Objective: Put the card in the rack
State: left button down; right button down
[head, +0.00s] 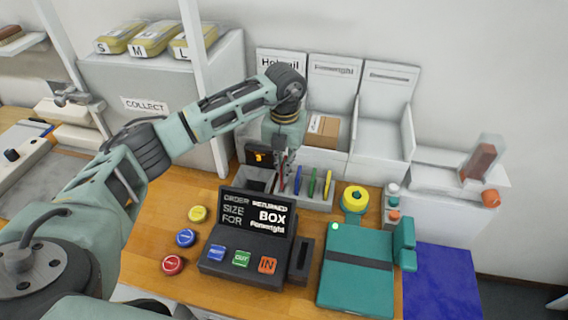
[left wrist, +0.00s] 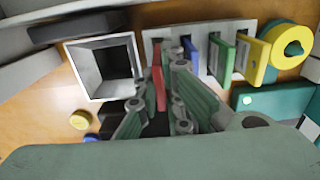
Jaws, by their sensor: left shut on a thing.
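My left gripper (head: 284,160) is shut on a red card (left wrist: 158,82), which stands upright between its fingers. The gripper and card are at the left end of the grey rack (head: 318,204). The rack holds a blue card (head: 297,179), a green card (head: 312,182) and a yellow card (head: 328,184), each upright and apart. The red card's far edge overlaps the rack's left end in the left wrist view; I cannot tell whether it sits in a slot. My right gripper is not in view.
A square grey bin (left wrist: 101,67) stands left of the rack. The black order terminal (head: 246,236) is in front, with coloured buttons to its left. A yellow tape roll (head: 355,198) and a teal box (head: 357,270) are to the right. Cubbies (head: 333,85) stand behind.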

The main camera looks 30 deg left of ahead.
pick_arm(q)
jog(key=shift+f+b, duration=0.9)
jog(key=shift+f, duration=0.4)
dwell(0.4)
jog(key=c, duration=1.8)
grip_release()
jog(key=shift+r, duration=0.2)
jog(key=shift+r+p, duration=2.8)
jog(key=shift+r, duration=1.55)
jog(key=shift+f, duration=0.1)
